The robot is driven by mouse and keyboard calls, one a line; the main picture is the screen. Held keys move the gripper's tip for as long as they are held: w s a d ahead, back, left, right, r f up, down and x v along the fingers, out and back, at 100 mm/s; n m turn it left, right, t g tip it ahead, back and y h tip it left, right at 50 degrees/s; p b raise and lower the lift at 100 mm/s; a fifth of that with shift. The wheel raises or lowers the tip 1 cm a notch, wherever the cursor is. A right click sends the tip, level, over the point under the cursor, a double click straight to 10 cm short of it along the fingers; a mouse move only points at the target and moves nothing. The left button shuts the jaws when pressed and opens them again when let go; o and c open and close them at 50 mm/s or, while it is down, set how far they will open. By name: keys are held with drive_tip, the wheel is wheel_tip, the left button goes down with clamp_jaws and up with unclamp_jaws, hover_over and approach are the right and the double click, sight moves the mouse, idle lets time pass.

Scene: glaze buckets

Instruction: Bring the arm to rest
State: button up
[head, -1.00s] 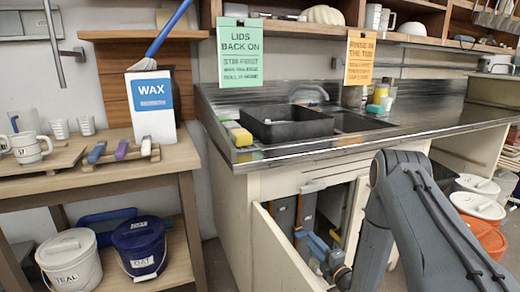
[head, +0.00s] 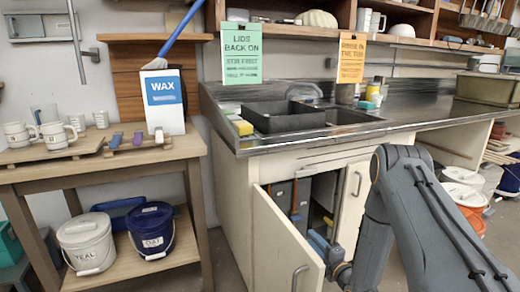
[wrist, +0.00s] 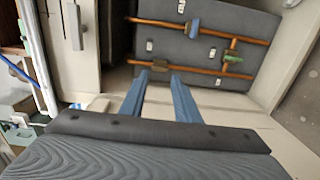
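My gripper (head: 322,246) is at the front of the open cabinet under the sink, beside the cabinet door (head: 285,238). In the head view its fingers are partly hidden by my own arm. In the wrist view my gripper (wrist: 158,82) has two blue fingers apart, with nothing visibly held between them. Beyond the fingertips is a grey panel (wrist: 215,60) with copper pipes (wrist: 205,30). A brown fitting (wrist: 160,66) on the lower pipe lies just past the tips; I cannot tell whether they touch it.
The cabinet door stands open left of my gripper. A bench (head: 110,168) with mugs and a wax box (head: 163,115) stands left, with buckets on its lower shelf. A black tub (head: 285,116) sits at the sink. White-lidded buckets (head: 462,190) stand right.

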wheel_tip(320, 180, up, 11)
drive_tip(key=s+d+m+g+h, duration=0.2)
drive_tip(key=m+g+h, duration=0.3)
drive_tip(key=m, duration=0.4)
drive_tip(key=s+r+m+g+h, duration=0.1)
drive_tip(key=s+r+m+g, duration=0.2)
drive_tip(key=s, duration=0.4)
drive_tip(key=s+r+m+g+h, duration=0.1)
drive_tip(key=s+r+m+g, duration=0.1)
drive_tip(key=s+r+m, duration=0.3)
drive_tip(key=s+a+r+m+g, duration=0.1)
drive_tip(key=s+m+g, duration=0.15)
drive_tip(key=s, duration=0.65)
drive_tip(key=s+a+r+m+g, duration=0.1)
drive_tip(key=s+a+m, duration=0.15)
drive_tip(key=s, duration=0.55)
drive_tip(key=s+a+f+n+g+y+b, duration=0.1)
drive_tip(key=s+a+f+n+g+b, duration=0.15)
drive_tip(key=s+a+b, duration=0.75)
drive_tip(key=d+r+m+p, duration=0.3)
drive_tip(key=d+r+p, duration=0.7)
drive_tip(key=p, duration=1)
wheel_tip(320, 180, up, 3)
drive_tip(key=shift+w+d+f+h+p, duration=0.1)
drive_tip(key=shift+w+d+h+p, duration=0.15)
drive_tip(key=shift+d+h+p, duration=0.1)
